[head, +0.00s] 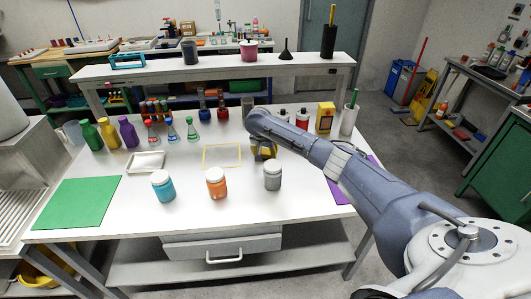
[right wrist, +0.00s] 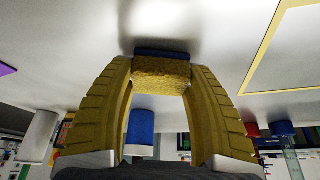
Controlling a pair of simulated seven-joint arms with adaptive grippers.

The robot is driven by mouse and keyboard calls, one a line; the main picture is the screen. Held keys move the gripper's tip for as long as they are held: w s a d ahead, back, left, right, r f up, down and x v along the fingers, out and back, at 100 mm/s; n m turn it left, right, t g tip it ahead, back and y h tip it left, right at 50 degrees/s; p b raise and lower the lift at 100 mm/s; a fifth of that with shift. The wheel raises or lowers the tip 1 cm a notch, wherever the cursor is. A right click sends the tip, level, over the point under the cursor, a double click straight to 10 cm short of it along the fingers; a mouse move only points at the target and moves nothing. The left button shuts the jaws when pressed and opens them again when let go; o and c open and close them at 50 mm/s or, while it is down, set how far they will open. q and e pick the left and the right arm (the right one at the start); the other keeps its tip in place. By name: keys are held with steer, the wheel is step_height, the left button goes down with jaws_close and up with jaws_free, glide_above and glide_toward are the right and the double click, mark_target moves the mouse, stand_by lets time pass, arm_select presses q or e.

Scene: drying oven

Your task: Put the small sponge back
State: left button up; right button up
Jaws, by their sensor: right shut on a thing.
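My right gripper (head: 262,154) is low over the white table, just right of a yellow outlined rectangle (head: 222,146). In the right wrist view its yellow fingers (right wrist: 162,78) are shut on the small sponge (right wrist: 162,73), a yellow block with a dark blue layer on its far side. The sponge is close to the table; I cannot tell whether it touches. The outline (right wrist: 247,93) lies to the right in that view, apart from the sponge. In the head view the gripper hides the sponge. My left gripper is not in view.
Orange (head: 216,184), blue (head: 163,187) and grey (head: 272,176) jars stand in front. A white tray (head: 147,162) and flasks (head: 172,132) are left. Bottles and a white cup (head: 349,120) stand behind my arm. A green mat (head: 75,203) lies left; the rectangle's inside is bare.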

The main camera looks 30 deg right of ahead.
steer(key=shift+f, duration=0.15)
steer(key=o, duration=1.1)
steer(key=shift+c, duration=0.2)
steer(key=v, duration=1.2)
steer(key=shift+a, duration=0.1)
